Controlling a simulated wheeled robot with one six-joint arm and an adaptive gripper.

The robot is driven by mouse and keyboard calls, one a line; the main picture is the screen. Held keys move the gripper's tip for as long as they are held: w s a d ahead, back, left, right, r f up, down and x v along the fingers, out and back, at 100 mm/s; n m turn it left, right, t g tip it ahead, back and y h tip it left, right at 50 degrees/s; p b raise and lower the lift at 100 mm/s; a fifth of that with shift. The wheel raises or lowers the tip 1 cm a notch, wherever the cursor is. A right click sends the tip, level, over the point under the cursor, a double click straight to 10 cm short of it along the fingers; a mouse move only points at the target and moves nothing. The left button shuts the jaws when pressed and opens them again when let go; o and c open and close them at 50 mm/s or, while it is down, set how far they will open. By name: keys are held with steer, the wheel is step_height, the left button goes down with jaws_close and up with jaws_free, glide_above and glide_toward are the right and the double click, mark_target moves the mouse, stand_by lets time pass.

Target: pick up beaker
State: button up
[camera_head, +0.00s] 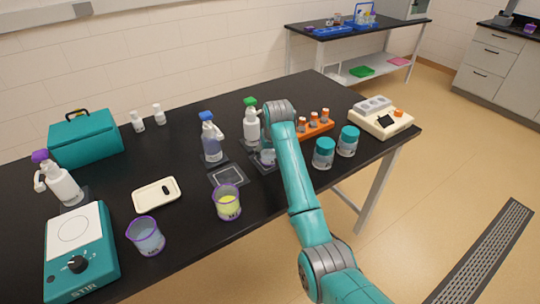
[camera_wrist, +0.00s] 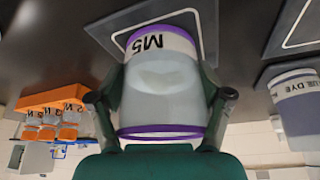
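A clear beaker (camera_wrist: 162,80) with purple rings and a label reading M5 fills the middle of the wrist view, which looks upside down. My gripper (camera_wrist: 160,98) has one finger on each side of it. The finger pads look close against its sides, but I cannot tell whether they press on it. The beaker's base is at or just above a dark square pad (camera_wrist: 205,25). In the head view this beaker (camera_head: 266,157) is partly hidden by my arm.
Spray bottles (camera_head: 211,145) stand behind, and an orange rack (camera_head: 317,131) with vials is to the right. Two teal-lidded jars (camera_head: 324,153) stand right of my arm. A stirrer (camera_head: 80,255), a pale tray (camera_head: 157,194) and a teal box (camera_head: 87,141) are left.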

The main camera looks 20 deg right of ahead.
steer(key=shift+c, duration=1.4)
steer(key=shift+s+f, duration=0.15)
steer(key=shift+s, duration=0.05)
